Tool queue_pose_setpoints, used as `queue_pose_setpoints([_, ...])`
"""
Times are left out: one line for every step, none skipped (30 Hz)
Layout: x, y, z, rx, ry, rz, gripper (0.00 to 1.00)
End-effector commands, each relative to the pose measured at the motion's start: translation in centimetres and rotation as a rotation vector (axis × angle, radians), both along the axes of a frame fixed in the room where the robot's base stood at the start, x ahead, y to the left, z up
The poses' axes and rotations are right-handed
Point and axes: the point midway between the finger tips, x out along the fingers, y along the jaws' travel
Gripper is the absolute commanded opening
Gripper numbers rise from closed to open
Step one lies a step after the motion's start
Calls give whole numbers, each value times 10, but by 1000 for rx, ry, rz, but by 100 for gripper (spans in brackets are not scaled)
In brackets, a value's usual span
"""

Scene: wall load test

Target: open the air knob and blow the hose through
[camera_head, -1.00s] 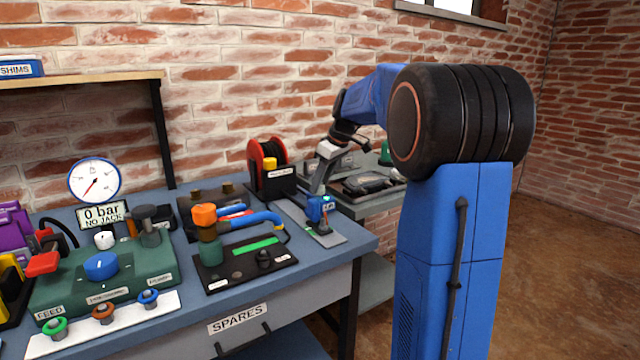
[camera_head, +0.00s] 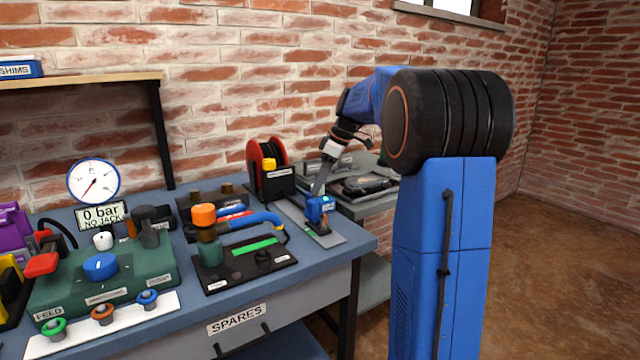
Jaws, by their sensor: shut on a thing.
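My gripper (camera_head: 319,187) reaches down at the right end of the bench. Its narrow fingers are small in view and end at a small blue block (camera_head: 319,207) with a green light, on a grey plate. The fingers appear shut on the block's top. The panel carries a dark knob (camera_head: 263,256) and a green strip. A larger blue knob (camera_head: 100,266) sits on the green console (camera_head: 165,262). Which knob is the air knob, I cannot tell.
A round gauge (camera_head: 94,182) stands above a display (camera_head: 102,214) reading "0 bar NO JACK". A red-and-black reel (camera_head: 268,160) stands behind the plate. A grey side table (camera_head: 375,207) adjoins the bench's right end. Floor is clear at right.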

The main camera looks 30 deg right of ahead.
Motion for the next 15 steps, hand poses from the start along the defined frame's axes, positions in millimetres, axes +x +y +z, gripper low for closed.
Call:
queue_pose_setpoints([0,-1,0,-1,1,0,10])
queue_pose_setpoints([0,-1,0,-1,0,-1,10])
queue_pose_setpoints([0,-1,0,-1,0,-1,37])
queue_pose_setpoints([0,-1,0,-1,0,-1,44])
queue_pose_setpoints([0,0,0,-1,0,-1,51])
queue_pose_setpoints([0,0,0,-1,0,-1,51])
queue_pose_setpoints([0,0,0,0,1,-1,51])
queue_pose_setpoints([0,0,0,0,1,-1,51])
queue_pose_setpoints([0,0,0,0,1,-1,51])
queue_pose_setpoints([0,0,0,0,1,-1,51])
queue_pose_setpoints([0,0,0,0,1,-1,51])
queue_pose_setpoints([0,0,0,0,1,-1,51])
queue_pose_setpoints([0,0,0,-1,0,-1,51])
queue_pose_setpoints([0,0,0,-1,0,-1,51])
queue_pose_setpoints([0,-1,1,0,0,-1,51])
